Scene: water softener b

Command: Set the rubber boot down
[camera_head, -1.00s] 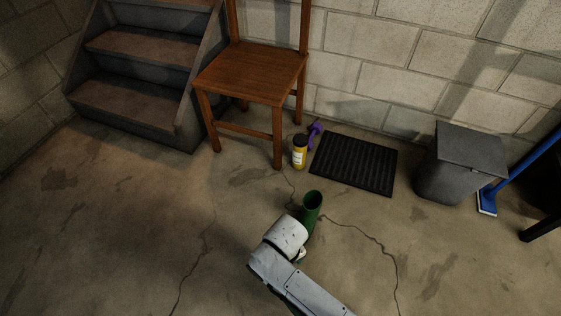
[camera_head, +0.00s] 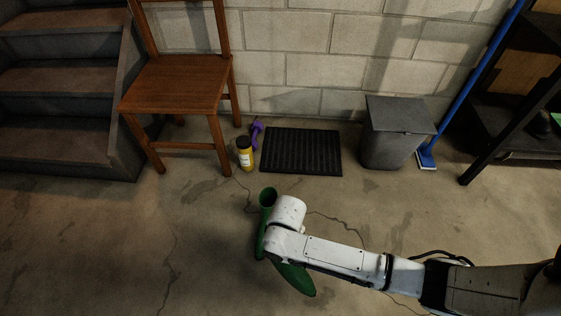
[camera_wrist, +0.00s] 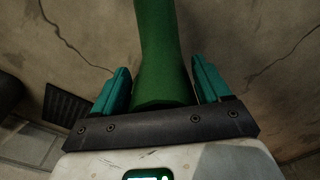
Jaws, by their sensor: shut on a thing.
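The green rubber boot (camera_head: 295,279) is in the head view, left of centre in front of the black mat. Its open top shows left of my white wrist and its foot shows below; my wrist hides its middle. In the wrist view the boot's green shaft (camera_wrist: 158,45) runs between the two teal fingers. My gripper (camera_wrist: 160,68) is shut on the boot. The fingers are hidden behind my wrist in the head view. I cannot tell whether the boot touches the floor.
A black ribbed mat (camera_head: 301,152) lies by the wall. A yellow bottle (camera_head: 245,154), a purple dumbbell (camera_head: 256,134) and a wooden chair (camera_head: 178,85) stand left of it. A grey bin (camera_head: 394,135) and blue broom (camera_head: 427,157) are right. The front left floor is clear.

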